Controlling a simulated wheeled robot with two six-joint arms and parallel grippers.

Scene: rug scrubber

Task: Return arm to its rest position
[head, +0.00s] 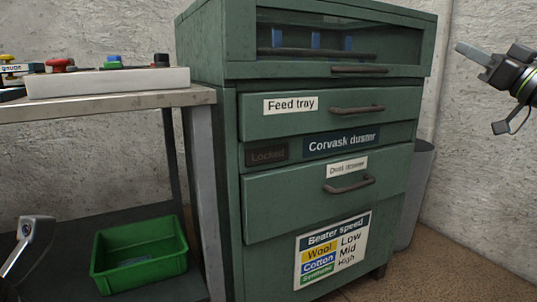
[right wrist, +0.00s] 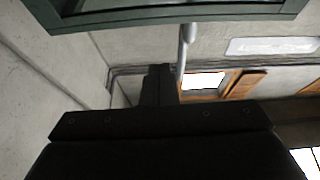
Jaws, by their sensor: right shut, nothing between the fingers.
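My right gripper (head: 464,49) is in the air at the upper right of the head view, to the right of the green cabinet (head: 222,150) labelled "Corvask duster". It is shut and empty, with its fingers pointing left toward the cabinet's top. In the right wrist view the dark fingers of the right gripper (right wrist: 158,84) show together, with the cabinet's green edge above them.
A table (head: 120,105) left of the cabinet holds a white control box (head: 98,82) with coloured knobs. A green bin (head: 140,252) sits on its lower shelf. A grey waste bin (head: 414,190) stands behind the cabinet's right side. The air around the right gripper looks clear.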

